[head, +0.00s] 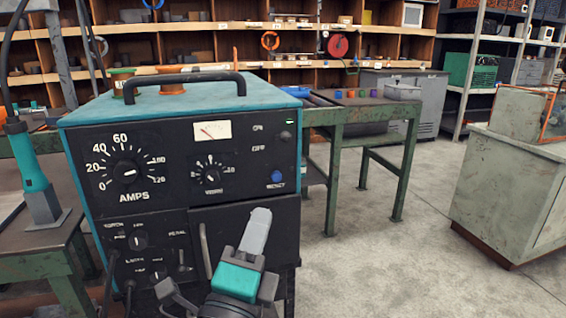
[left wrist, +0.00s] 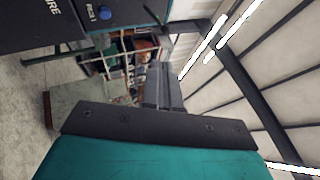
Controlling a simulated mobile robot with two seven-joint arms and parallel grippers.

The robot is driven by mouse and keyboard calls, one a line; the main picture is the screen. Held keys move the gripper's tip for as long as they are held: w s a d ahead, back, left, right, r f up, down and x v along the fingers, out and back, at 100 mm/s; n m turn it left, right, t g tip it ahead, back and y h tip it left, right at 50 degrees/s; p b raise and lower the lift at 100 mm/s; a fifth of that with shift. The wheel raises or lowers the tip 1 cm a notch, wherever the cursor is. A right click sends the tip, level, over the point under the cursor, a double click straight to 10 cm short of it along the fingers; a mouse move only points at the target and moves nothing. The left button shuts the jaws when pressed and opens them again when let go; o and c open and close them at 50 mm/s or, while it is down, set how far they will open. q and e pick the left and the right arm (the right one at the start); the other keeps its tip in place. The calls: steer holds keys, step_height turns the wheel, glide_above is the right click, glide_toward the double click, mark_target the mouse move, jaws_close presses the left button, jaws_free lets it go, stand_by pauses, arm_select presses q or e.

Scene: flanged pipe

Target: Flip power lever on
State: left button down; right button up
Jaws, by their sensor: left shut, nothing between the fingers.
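The welding machine (head: 225,105) has a teal casing and a black front panel, at the left of centre in the head view. At the panel's upper right, a small dark lever (head: 285,136) sits beside two small labels that seem to read ON and OFF; its exact position is too small to tell. My left gripper (head: 261,214) is shut and empty, in front of the lower right panel, below and apart from the lever. In the left wrist view its fingers (left wrist: 163,86) point up, and part of the panel (left wrist: 50,22) shows at upper left. My right gripper is not in view.
A blue reset button (head: 277,177) is below the lever. The panel also carries a large amps dial (head: 129,172), a smaller dial (head: 212,176) and lower knobs. A green workbench (head: 345,117) stands behind right, a grey cabinet (head: 515,190) at right. Open floor lies between.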

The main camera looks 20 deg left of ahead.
arm_select(q)
steer(key=p, duration=0.4)
glide_toward(284, 142)
steer(key=x, duration=0.5)
steer(key=shift+w+r+p, duration=0.2)
steer(key=shift+w+p, duration=0.15)
steer(key=shift+w+r, duration=0.15)
steer(key=shift+w, duration=0.4)
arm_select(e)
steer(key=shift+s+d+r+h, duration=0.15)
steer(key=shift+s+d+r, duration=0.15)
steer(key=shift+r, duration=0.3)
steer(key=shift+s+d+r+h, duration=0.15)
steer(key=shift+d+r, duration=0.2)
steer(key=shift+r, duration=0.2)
